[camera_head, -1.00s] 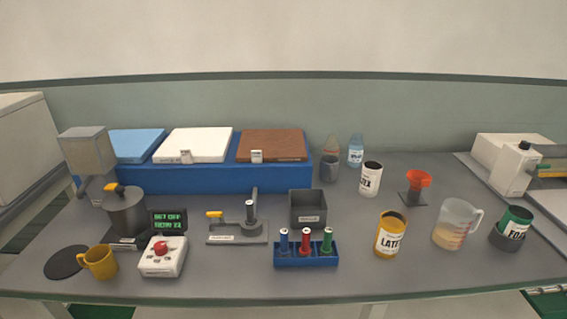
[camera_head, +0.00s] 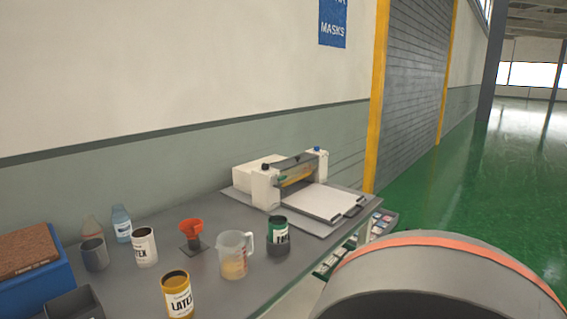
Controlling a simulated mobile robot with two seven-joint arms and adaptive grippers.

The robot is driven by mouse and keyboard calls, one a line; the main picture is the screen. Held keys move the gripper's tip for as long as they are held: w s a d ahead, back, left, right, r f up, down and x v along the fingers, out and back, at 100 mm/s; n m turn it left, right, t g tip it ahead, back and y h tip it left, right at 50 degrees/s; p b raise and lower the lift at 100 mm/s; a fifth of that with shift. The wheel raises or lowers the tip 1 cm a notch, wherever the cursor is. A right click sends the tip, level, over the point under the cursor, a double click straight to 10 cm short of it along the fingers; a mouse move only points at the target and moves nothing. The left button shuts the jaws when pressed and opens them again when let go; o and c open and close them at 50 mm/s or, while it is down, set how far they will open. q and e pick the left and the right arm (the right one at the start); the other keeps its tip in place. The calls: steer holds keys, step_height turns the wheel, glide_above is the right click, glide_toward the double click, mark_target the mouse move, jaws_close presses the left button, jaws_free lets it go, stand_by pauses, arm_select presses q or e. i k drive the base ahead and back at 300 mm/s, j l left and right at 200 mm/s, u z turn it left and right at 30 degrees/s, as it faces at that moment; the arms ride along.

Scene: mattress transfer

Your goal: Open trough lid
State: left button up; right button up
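No lid named as the trough's can be picked out for certain. A brown, flat, lid-like slab (camera_head: 27,252) lies on a blue box (camera_head: 45,290) at the left edge of the head view, and it looks closed flat. The rest of the blue box is cut off by the frame. Neither of my grippers shows in the head view.
The grey bench (camera_head: 130,268) holds a yellow latex can (camera_head: 177,297), a white can (camera_head: 144,248), a measuring jug (camera_head: 234,257), a green-and-black can (camera_head: 278,237), an orange funnel (camera_head: 191,229) and a white roller machine (camera_head: 290,180). Green floor (camera_head: 470,200) is open at right.

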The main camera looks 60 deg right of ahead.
mark_target(282, 165)
steer(key=z, duration=2.05)
steer(key=i+l, duration=0.15)
steer(key=l, duration=0.25)
steer(key=i+l+u, duration=0.15)
steer(key=l, duration=0.2)
steer(key=i+l, duration=0.15)
steer(key=l, duration=0.25)
steer(key=i+l+u, duration=0.1)
steer(key=l, duration=0.3)
steer(key=i+l, duration=0.15)
steer(key=l, duration=0.25)
steer(key=i+l+u, duration=0.15)
steer(key=l, duration=0.25)
